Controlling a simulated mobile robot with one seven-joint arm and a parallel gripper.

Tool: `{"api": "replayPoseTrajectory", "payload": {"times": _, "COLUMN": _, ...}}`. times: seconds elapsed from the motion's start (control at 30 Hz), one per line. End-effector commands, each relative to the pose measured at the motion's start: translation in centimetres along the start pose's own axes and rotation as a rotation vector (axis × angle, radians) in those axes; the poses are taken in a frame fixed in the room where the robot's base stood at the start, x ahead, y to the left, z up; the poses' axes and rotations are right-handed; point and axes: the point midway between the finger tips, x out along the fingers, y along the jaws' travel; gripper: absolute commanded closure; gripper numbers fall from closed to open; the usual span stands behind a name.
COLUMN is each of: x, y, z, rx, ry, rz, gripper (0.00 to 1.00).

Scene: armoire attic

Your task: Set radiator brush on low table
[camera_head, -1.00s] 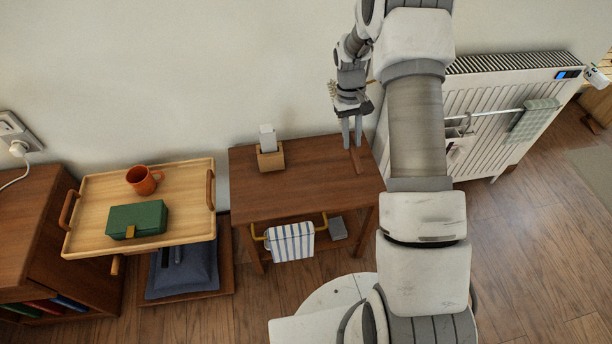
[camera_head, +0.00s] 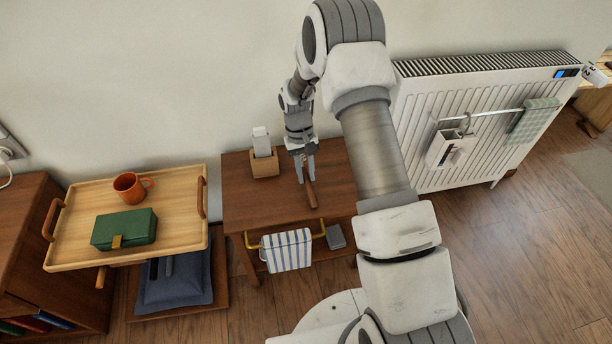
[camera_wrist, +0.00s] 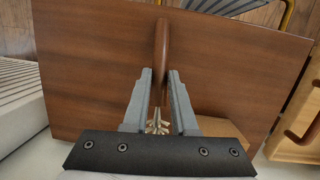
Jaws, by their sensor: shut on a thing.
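The radiator brush (camera_head: 311,195) has a long brown wooden handle. My gripper (camera_head: 303,178) is shut on it above the right part of the low table (camera_head: 245,205), a dark wooden one. In the wrist view the handle (camera_wrist: 161,48) points away between the fingers (camera_wrist: 160,78), and pale bristles (camera_wrist: 157,122) show back between them. The brown tabletop (camera_wrist: 90,70) fills the ground behind. I cannot tell whether the brush touches the tabletop.
A wooden holder (camera_head: 264,164) with a white item stands at the table's back. A striped towel (camera_head: 288,250) hangs on its front rail. A tray (camera_head: 80,255) with an orange mug (camera_head: 130,186) and green box (camera_head: 124,229) is left; a white radiator (camera_head: 415,110) is right. The table's front left is clear.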

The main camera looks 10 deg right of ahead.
Motion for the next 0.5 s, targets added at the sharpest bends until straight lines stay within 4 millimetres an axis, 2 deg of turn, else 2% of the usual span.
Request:
{"api": "replayPoseTrajectory", "payload": {"times": 0.33, "x": 0.41, "y": 0.01, "z": -0.16, "rx": 0.0, "ry": 0.002, "rz": 0.0, "gripper": 1.0}}
{"api": "replayPoseTrajectory", "payload": {"times": 0.37, "x": 0.42, "y": 0.0, "z": -0.16, "rx": 0.0, "ry": 0.002, "rz": 0.0, "gripper": 0.73}}
{"api": "replayPoseTrajectory", "payload": {"times": 0.5, "x": 0.34, "y": 0.01, "z": -0.14, "rx": 0.0, "ry": 0.002, "rz": 0.0, "gripper": 0.47}}
